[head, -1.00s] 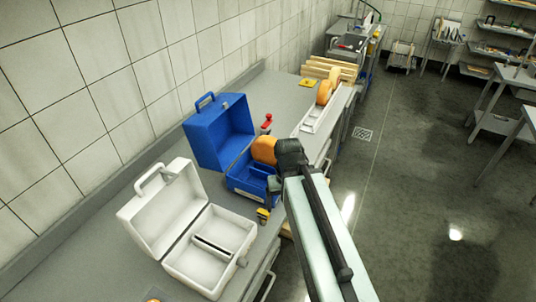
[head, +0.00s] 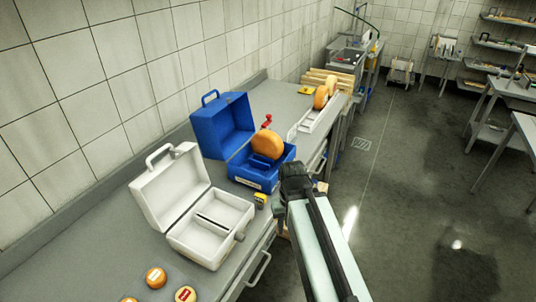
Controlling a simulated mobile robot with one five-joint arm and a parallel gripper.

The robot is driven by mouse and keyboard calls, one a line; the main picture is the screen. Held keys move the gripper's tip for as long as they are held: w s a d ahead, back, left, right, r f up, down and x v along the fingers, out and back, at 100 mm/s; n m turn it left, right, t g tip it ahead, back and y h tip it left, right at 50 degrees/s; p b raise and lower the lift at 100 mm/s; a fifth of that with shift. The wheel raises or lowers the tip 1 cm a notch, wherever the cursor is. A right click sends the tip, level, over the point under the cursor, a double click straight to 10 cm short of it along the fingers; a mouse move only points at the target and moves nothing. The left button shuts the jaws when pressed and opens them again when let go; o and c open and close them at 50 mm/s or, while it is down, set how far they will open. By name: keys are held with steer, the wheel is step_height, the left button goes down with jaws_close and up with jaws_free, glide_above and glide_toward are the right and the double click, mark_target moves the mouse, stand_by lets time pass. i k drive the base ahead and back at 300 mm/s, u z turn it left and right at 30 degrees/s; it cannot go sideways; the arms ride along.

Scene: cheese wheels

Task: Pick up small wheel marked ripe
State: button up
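Small orange wheels lie on the counter at the bottom left of the head view. One wheel (head: 156,278) has a pale label, and another wheel (head: 185,294) has a red label. A third wheel (head: 128,299) is cut off by the bottom edge. The labels are too small to read, so I cannot tell which is marked ripe. My gripper (head: 282,206) is at the counter's front edge, right of the open white case and well away from these wheels. Its fingers are mostly hidden by the arm, and nothing shows in it.
A larger orange wheel (head: 268,145) stands in the open blue case (head: 253,183). The open white case (head: 199,258) stands between it and the small wheels. A small yellow item (head: 261,200) sits near my gripper. More large wheels (head: 321,97) stand in a white rack behind.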

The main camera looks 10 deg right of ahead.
mark_target(266, 143)
steer(key=k, duration=0.45)
steer(key=z, duration=1.45)
steer(key=i, duration=2.2)
steer(key=u, duration=3.25)
